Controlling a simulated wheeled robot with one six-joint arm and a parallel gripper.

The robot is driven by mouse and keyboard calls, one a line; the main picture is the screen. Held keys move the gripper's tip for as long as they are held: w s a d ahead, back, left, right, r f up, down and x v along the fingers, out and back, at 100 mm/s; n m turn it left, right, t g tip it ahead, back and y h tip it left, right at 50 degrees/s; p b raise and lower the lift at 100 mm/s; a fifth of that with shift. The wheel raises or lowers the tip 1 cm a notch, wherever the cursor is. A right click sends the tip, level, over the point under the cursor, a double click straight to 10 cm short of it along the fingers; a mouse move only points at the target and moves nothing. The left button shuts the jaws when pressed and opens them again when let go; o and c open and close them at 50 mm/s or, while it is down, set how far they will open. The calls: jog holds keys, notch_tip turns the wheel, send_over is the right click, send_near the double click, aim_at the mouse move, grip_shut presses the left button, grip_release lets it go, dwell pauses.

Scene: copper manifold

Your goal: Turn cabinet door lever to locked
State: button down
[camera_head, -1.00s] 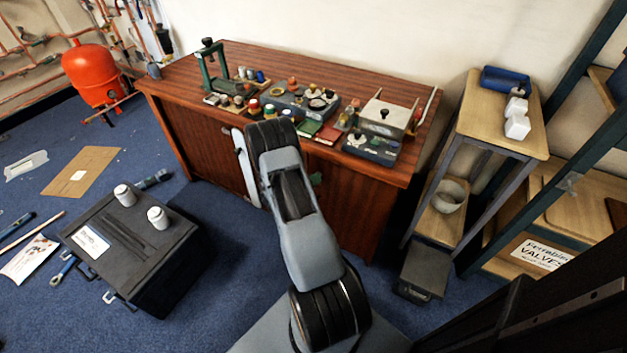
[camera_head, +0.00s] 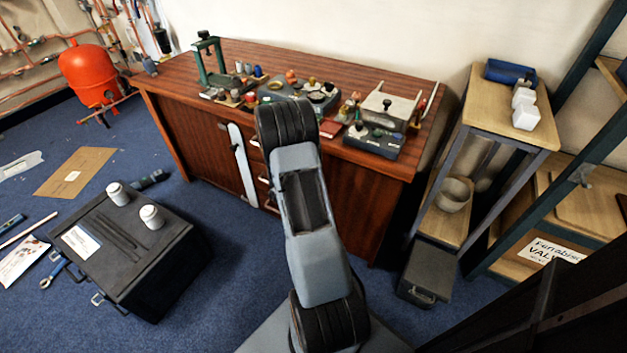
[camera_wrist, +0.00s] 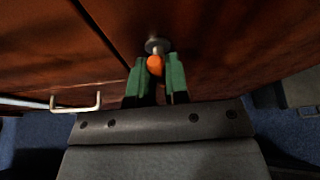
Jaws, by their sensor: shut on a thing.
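The wooden cabinet (camera_head: 345,195) stands against the wall, with its doors on the front face below the bench top. In the wrist view, the dark red-brown door front (camera_wrist: 225,45) fills the upper part. A lever with an orange end (camera_wrist: 155,66) and a round grey base stands on it. My gripper (camera_wrist: 157,75) has green fingers on both sides of the orange end and is shut on it. The lever's full shape and angle are hidden between the fingers. In the head view my arm hides the gripper and the lever.
A metal pull handle (camera_wrist: 75,106) sits left of my gripper in the wrist view. A wooden shelf stand (camera_head: 505,110) is close on the right. Blue carpet (camera_head: 230,285) is clear between case and arm.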

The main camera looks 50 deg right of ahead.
jog(key=shift+m+b, duration=0.4)
dwell(0.3)
jog(key=c, duration=1.1)
grip_release()
jog(key=shift+a+r, duration=0.1)
jog(key=p+v, duration=0.1)
jog(key=v, duration=0.3)
jog(key=p+v, duration=0.1)
jog(key=v, duration=0.4)
jog(key=p+v, duration=0.1)
jog(key=v, duration=0.3)
jog(key=shift+s+a+r, duration=0.15)
jog(key=shift+s+a, duration=0.05)
jog(key=shift+s, duration=0.1)
